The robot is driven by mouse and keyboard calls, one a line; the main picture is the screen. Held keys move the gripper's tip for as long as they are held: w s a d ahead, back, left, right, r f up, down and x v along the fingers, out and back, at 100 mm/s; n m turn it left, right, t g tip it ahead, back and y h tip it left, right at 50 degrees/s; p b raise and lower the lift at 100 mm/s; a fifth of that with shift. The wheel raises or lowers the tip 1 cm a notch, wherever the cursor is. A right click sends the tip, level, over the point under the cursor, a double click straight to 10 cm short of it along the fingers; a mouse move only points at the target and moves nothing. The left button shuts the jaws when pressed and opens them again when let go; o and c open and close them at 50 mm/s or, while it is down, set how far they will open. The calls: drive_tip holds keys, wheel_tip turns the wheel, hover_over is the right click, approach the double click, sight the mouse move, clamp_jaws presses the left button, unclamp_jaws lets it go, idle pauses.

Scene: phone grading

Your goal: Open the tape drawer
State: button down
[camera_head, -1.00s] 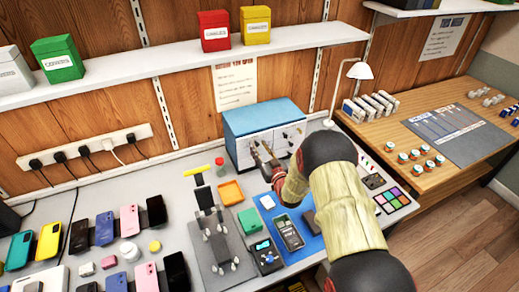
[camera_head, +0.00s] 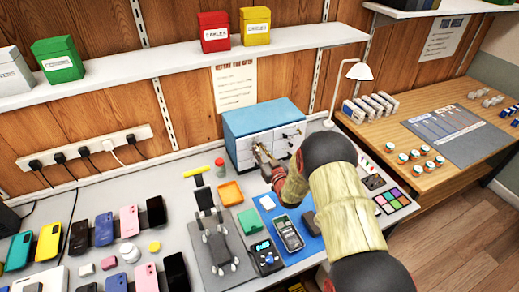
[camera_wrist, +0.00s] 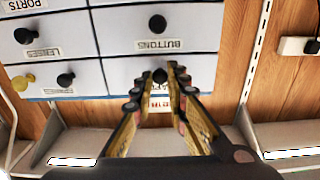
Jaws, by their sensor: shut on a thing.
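The small drawer cabinet (camera_head: 262,116) has a blue top and white drawer fronts with dark knobs. It stands against the wall at the back of the bench. In the wrist view the picture is upside down, and the cabinet's labels read ports, lenses and buttons. My gripper (camera_head: 262,152) reaches the cabinet's front. In the wrist view my gripper (camera_wrist: 165,74) is shut on the dark knob (camera_wrist: 159,75) of a drawer (camera_wrist: 120,76) in the row by the blue top edge. Red lettering shows between the fingers, too covered to read. I cannot tell whether this drawer stands out from its neighbours.
An orange tray (camera_head: 230,193), a green box (camera_head: 248,221) and a blue mat (camera_head: 309,236) with a meter lie in front of the cabinet. A lamp (camera_head: 359,71) stands to the right. Phones lie at the left. A shelf (camera_head: 170,65) runs above.

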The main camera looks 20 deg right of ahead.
idle(0.4)
drive_tip(key=s, duration=1.2)
drive_tip(key=shift+s, duration=0.15)
drive_tip(key=c, duration=1.8)
unclamp_jaws()
drive_tip(key=shift+o, duration=0.2)
drive_tip(key=s, duration=1.2)
